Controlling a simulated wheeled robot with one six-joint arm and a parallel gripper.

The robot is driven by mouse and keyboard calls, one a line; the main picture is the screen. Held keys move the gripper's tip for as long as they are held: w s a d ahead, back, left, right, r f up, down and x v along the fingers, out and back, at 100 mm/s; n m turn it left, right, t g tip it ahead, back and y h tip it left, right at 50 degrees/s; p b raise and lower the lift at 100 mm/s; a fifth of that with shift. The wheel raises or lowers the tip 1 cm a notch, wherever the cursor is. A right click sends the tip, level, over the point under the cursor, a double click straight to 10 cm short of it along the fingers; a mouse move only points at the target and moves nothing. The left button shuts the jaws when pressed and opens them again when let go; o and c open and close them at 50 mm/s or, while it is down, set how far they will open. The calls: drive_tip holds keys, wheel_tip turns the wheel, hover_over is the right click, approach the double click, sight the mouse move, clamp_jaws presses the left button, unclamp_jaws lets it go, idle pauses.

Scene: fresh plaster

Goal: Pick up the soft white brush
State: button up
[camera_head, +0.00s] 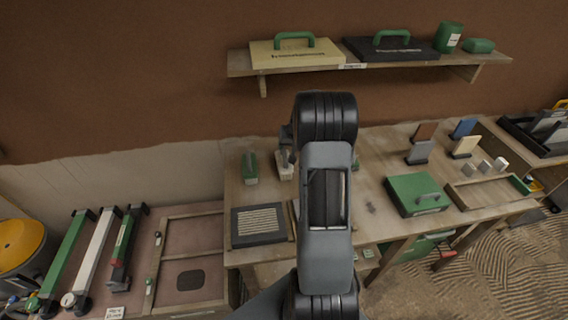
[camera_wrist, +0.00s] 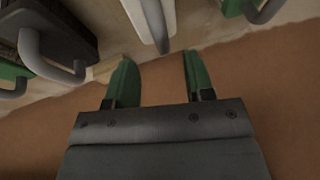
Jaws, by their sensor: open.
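A white block-like tool with a grey handle, which looks like the soft white brush (camera_head: 285,172), stands at the back of the table, just left of my arm. In the wrist view the white tool (camera_wrist: 135,12) is at the top centre, cut off by the frame edge. My gripper (camera_wrist: 156,58) is open with two green fingers and nothing between them. The white tool lies beyond the fingertips, roughly in line with the gap. In the head view my gripper (camera_head: 286,145) is above the white tool and partly hidden by my arm.
A green tool (camera_head: 250,168) stands left of the white one. In the wrist view a dark tool with a grey handle (camera_wrist: 60,45) is close left, and a green tool (camera_wrist: 235,8) is at right. The brown wall (camera_wrist: 270,110) is close behind. A shelf (camera_head: 400,62) hangs above.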

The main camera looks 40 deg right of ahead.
sight(284, 150)
drive_tip(key=shift+p+x, duration=0.95)
drive_tip(key=shift+x, duration=2.35)
drive_tip(key=shift+c, duration=0.2)
drive_tip(key=shift+r, duration=0.1)
clamp_jaws()
